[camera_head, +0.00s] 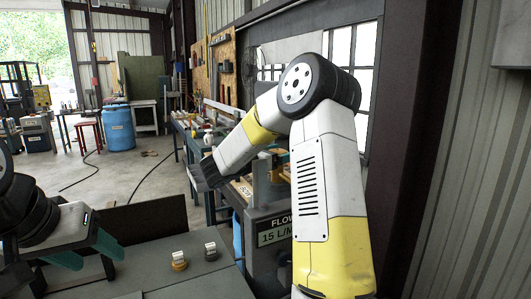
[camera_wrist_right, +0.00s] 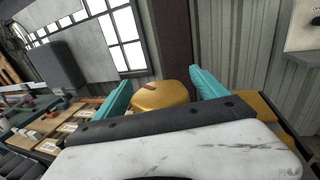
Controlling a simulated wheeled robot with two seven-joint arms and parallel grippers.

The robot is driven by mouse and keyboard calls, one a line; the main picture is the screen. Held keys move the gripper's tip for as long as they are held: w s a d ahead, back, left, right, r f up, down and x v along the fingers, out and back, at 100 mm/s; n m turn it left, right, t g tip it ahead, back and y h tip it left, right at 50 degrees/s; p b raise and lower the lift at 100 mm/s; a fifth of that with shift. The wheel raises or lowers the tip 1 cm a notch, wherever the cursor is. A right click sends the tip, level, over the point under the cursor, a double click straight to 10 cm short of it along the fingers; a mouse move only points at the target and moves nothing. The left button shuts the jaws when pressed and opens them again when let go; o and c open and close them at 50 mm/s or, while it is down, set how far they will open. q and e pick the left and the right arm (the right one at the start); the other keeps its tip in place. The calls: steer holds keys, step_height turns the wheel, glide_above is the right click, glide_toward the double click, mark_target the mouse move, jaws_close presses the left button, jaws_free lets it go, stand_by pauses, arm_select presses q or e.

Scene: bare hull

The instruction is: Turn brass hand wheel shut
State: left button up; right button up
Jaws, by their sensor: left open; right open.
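In the right wrist view a rounded brass-coloured body (camera_wrist_right: 162,97), which looks like the hand wheel, sits between the two teal fingers of my right gripper (camera_wrist_right: 160,88). The gripper is open, with visible gaps on both sides of the brass. A reddish-brown mark shows on its top, and its lower part is hidden behind the gripper's dark palm edge. In the head view my right arm hides most of this spot above the grey flow stand (camera_head: 268,225). My left gripper (camera_head: 88,252) is open and empty at lower left, over the dark bench.
A blue barrel (camera_head: 118,127) and open floor lie further back. A corrugated wall (camera_head: 450,150) closes the right side.

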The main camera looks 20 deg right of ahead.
steer(key=shift+d, duration=0.1)
steer(key=shift+c, duration=0.4)
steer(key=c, duration=1.3)
steer(key=shift+m+g, duration=0.3)
steer(key=shift+g, duration=0.3)
steer(key=m+g, duration=0.1)
steer(key=m+g+h, duration=0.1)
steer(key=m+g, duration=0.1)
steer(key=g, duration=0.1)
steer(key=shift+s, duration=0.3)
steer(key=m+g, duration=0.1)
steer(key=g, duration=0.2)
steer(key=m+g, duration=0.1)
steer(key=shift+s+m+g, duration=0.3)
steer(key=shift+s+a+m+g+y, duration=0.15)
steer(key=shift+m+g+y, duration=0.4)
steer(key=shift+m+g, duration=0.65)
steer(key=shift+s+a+m+g+y, duration=0.1)
steer(key=shift+s+m+g+y, duration=0.2)
steer(key=shift+m+g+y, duration=0.85)
steer(key=shift+s+a+m+g, duration=0.15)
steer(key=shift+m+g, duration=0.5)
steer(key=shift+g, duration=1.1)
steer(key=shift+s+d+g+y, duration=0.1)
steer(key=shift+g+y, duration=0.2)
steer(key=shift+g, duration=0.1)
